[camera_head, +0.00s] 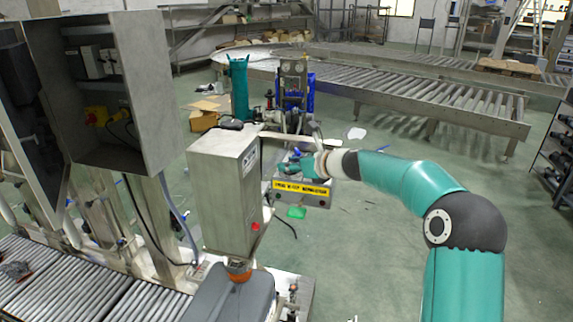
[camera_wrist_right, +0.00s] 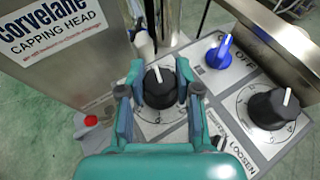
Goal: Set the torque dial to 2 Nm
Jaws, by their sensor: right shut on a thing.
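In the right wrist view, a black dial (camera_wrist_right: 158,90) with a white pointer line sits on a light scale plate on a grey panel. Its pointer aims nearly straight up in the picture, slightly left. My right gripper (camera_wrist_right: 160,82) is shut on this dial, one teal-and-grey finger on each side. The fingers hide part of the scale, and I cannot read its numbers. A second black dial (camera_wrist_right: 269,107) with its own scale is to the right. In the head view my right gripper (camera_head: 294,164) is at the panel box with the yellow label (camera_head: 301,188). My left gripper is not seen.
A blue knob (camera_wrist_right: 219,52) sits above and between the dials. A metal box labelled "CAPPING HEAD" (camera_wrist_right: 55,50) stands left of the gripped dial. A red button (camera_wrist_right: 91,120) is low on the left.

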